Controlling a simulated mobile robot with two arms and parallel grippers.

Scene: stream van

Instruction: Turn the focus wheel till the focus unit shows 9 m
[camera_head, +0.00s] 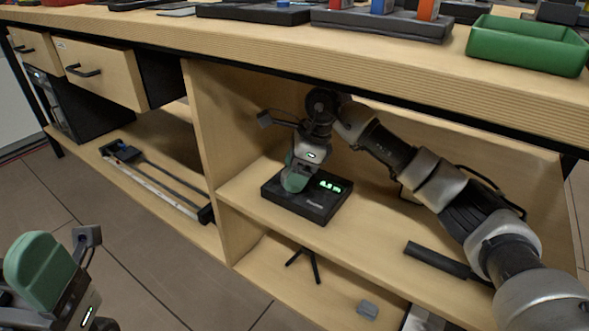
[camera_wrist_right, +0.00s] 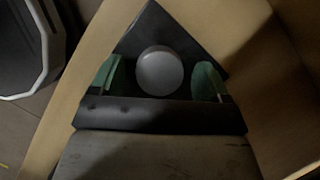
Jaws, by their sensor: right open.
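The focus unit (camera_head: 318,208) is a flat black box on the middle shelf under the bench, with a lit green display (camera_head: 330,186) on its top; the digits are too small to read surely. In the right wrist view the focus wheel (camera_wrist_right: 160,70) is a pale round knob on the dark unit (camera_wrist_right: 147,25). My right gripper (camera_head: 296,176) points down over the unit. Its green fingers are open, one on each side of the wheel, with visible gaps in the wrist view. In the head view it hides the wheel. My left gripper (camera_head: 42,272) is at lower left, away from the unit.
The bench top (camera_head: 350,62) overhangs the shelf, and a wooden divider (camera_head: 215,150) stands left of the unit. A dark bar (camera_head: 436,260) lies on the shelf at right. A small black tripod (camera_head: 303,263) and grey block (camera_head: 367,309) lie below.

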